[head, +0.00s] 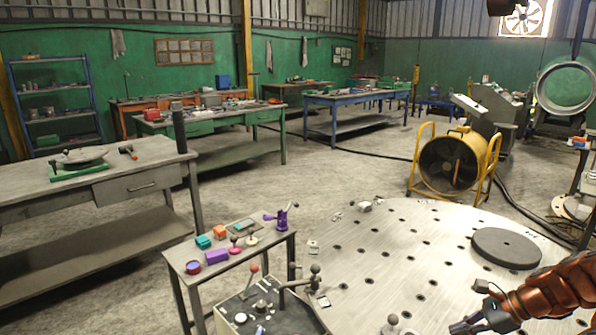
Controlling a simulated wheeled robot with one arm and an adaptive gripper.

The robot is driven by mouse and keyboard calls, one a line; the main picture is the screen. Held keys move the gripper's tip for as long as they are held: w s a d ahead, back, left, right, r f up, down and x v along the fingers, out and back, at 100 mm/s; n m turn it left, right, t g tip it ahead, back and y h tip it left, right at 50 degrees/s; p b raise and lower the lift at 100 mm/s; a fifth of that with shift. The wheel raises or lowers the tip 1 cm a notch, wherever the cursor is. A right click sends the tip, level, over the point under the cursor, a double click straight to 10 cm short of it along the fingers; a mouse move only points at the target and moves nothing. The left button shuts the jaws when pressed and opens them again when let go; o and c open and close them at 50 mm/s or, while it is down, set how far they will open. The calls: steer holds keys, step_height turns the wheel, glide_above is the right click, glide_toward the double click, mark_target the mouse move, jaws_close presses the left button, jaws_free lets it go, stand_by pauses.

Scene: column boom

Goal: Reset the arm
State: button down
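My arm, with copper-orange links, enters the head view at the lower right corner. My gripper (458,327) is at its end, low over the front right of a round metal table (385,250) with rows of holes. The gripper is small and partly cut by the bottom edge of the picture. I cannot tell whether its fingers are open or shut, and no held thing shows. A dark round disc (506,248) lies on the table behind the gripper, apart from it.
A control box with levers (262,305) stands left of the round table. Behind it, a small side table (200,275) holds several coloured pieces. A yellow drum fan (450,160) stands behind the round table. A grey workbench (130,185) is at left. Open floor (330,180) lies between.

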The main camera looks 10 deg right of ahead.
steer(key=s+a+r+n+g+h+p, duration=0.1)
steer(key=s+a+r+n+g, duration=0.2)
steer(key=a, duration=0.4)
steer(key=s+a+r+n, duration=0.25)
steer(key=a+n, duration=0.25)
steer(key=a, duration=0.3)
steer(key=s+a+r+n+g+h+p, duration=0.1)
steer(key=s+a+r+n+g, duration=0.1)
steer(key=a+r+n, duration=0.35)
steer(key=s+a+n+h, duration=0.2)
steer(key=s+a+n, duration=0.1)
steer(key=s, duration=0.6)
steer(key=s+a+n+g+h+p, duration=0.1)
steer(key=s+a+n+h, duration=0.2)
steer(key=s+n, duration=0.2)
steer(key=s, duration=0.3)
steer(key=shift+s+r+n+h+p, duration=0.3)
steer(key=shift+s+r+n, duration=0.05)
steer(key=shift+a, duration=0.1)
